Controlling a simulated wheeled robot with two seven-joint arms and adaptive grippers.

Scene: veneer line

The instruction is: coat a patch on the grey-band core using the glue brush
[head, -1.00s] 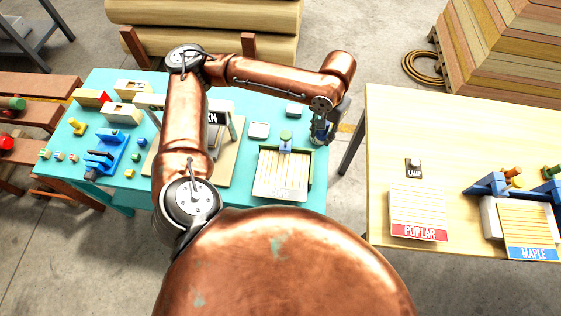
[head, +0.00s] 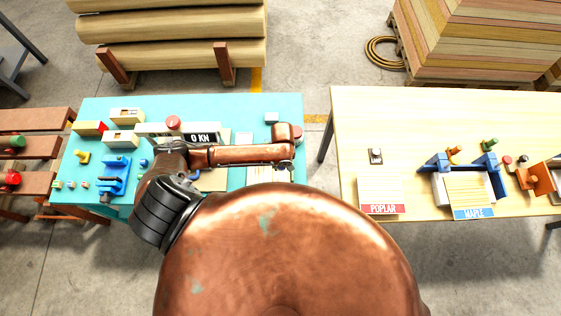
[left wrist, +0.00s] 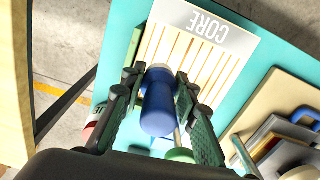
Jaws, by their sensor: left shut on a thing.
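The grey-band core is a pale slatted sheet with a grey CORE label; it lies on the teal table and shows in the left wrist view (left wrist: 190,58). In the head view only a pale strip of it (head: 262,173) shows past my arm. My left gripper (left wrist: 157,78) is shut on the blue handle of what looks like the glue brush (left wrist: 158,105), over the core's near edge. The brush's far end is hidden, so I cannot tell whether it touches the sheet. In the head view my arm and body hide most of this gripper. My right gripper is not in view.
A press with a 0 KN display (head: 203,138) stands left of the core on the teal table (head: 235,105). A blue clamp (head: 114,176) and small blocks are farther left. The wooden table (head: 400,110) at right holds poplar (head: 380,190) and maple (head: 468,190) sheets.

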